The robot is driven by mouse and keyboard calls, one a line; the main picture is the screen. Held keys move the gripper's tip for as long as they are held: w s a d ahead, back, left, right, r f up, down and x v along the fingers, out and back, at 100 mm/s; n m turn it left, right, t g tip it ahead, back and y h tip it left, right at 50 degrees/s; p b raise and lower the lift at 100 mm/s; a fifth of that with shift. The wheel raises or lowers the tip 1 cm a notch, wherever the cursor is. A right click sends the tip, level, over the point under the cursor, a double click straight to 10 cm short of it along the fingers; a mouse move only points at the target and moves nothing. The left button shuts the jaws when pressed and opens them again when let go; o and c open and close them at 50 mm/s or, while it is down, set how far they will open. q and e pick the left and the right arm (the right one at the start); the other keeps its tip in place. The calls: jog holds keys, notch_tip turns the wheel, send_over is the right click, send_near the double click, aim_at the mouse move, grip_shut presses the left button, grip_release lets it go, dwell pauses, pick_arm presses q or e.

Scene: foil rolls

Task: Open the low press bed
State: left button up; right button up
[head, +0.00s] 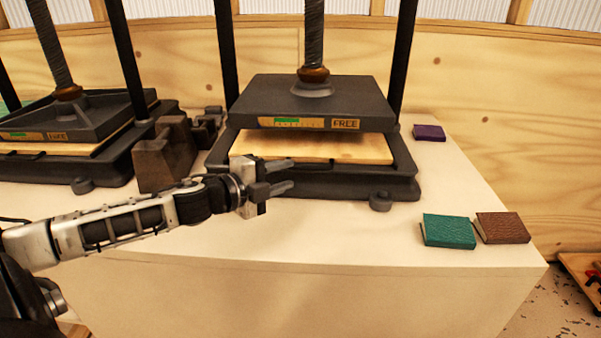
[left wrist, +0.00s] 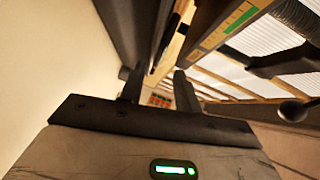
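The nearer press has a dark upper plate (head: 315,103) with a green bar and a "FREE" label. A gap separates it from a pale board on the dark low bed (head: 345,186). My left gripper (head: 292,175) is at the bed's front left corner, fingers apart with nothing between them, pointing right. Whether it touches the bed is unclear. In the left wrist view the two fingers (left wrist: 160,88) stand apart; the label strip (left wrist: 232,30) shows at upper right. A second press (head: 75,118) stands at the left, its plate close above its board. My right gripper is not in view.
Dark brown metal blocks (head: 165,155) stand between the presses. A teal book (head: 448,231), a brown book (head: 502,227) and a purple book (head: 429,132) lie right of the press. The pale table top (head: 330,235) is clear in front of the bed. Dark posts flank the plate.

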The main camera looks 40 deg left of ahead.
aim_at(307, 169)
pick_arm(q)
jog(key=shift+p+x, duration=0.5)
jog(key=shift+x, duration=2.15)
jog(key=shift+c, duration=0.3)
grip_shut()
